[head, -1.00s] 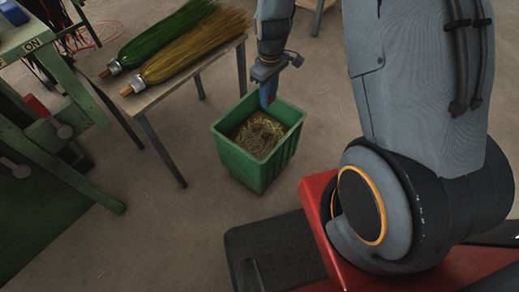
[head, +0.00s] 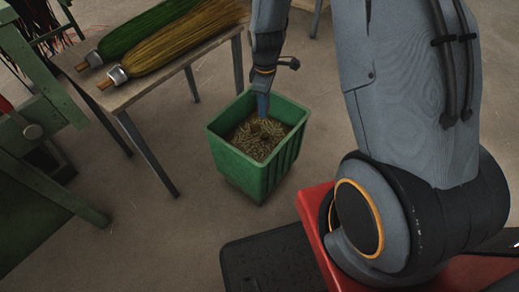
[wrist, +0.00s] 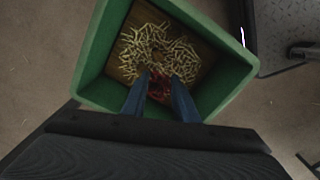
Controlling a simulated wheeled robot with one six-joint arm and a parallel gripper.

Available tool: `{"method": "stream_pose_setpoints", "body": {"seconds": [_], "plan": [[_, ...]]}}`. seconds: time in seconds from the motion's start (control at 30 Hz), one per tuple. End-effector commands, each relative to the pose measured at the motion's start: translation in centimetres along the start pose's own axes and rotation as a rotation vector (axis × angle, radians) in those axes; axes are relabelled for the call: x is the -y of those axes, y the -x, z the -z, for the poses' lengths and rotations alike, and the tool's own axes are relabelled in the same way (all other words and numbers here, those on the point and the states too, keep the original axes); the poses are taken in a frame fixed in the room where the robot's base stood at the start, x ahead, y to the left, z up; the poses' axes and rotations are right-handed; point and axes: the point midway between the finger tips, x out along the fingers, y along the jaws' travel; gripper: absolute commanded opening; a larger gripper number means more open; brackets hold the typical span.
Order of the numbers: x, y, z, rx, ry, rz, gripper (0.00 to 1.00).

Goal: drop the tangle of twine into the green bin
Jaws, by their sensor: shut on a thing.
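The green bin (head: 248,172) stands on the floor beside the wooden table. Pale clippings (head: 256,141) cover its bottom. My gripper (head: 263,110) points down inside the bin's mouth, near its back rim. In the wrist view, the blue fingers of my gripper (wrist: 160,78) are shut on a reddish tangle of twine (wrist: 158,88), over the bin's opening. The fingers partly hide the tangle, and I cannot make it out in the head view. The green bin's wall (wrist: 92,65) surrounds the fingertips in the wrist view.
A wooden table (head: 130,83) at the upper left holds a green broom (head: 150,33) and a straw-yellow broom (head: 180,45). A green machine frame (head: 40,110) stands at the left edge. The floor in front of the bin is mostly clear.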

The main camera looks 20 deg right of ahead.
Motion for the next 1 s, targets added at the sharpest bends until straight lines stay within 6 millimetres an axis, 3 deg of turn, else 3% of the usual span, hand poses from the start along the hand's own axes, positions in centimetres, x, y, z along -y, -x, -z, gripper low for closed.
{"method": "stream_pose_setpoints", "body": {"seconds": [0.3, 0.7, 0.73, 0.83, 1.0], "plan": [[-0.1, -3.6, 0.0, 0.0, -0.001, 0.0, 0.06], [0.0, -4.1, 0.0, 0.0, -0.001, 0.0, 0.06], [0.0, -4.1, 0.0, 0.0, -0.001, 0.0, 0.31], [0.0, -4.1, 0.0, 0.0, -0.001, 0.0, 0.48], [0.0, -4.1, 0.0, 0.0, -0.001, 0.0, 0.48]]}}
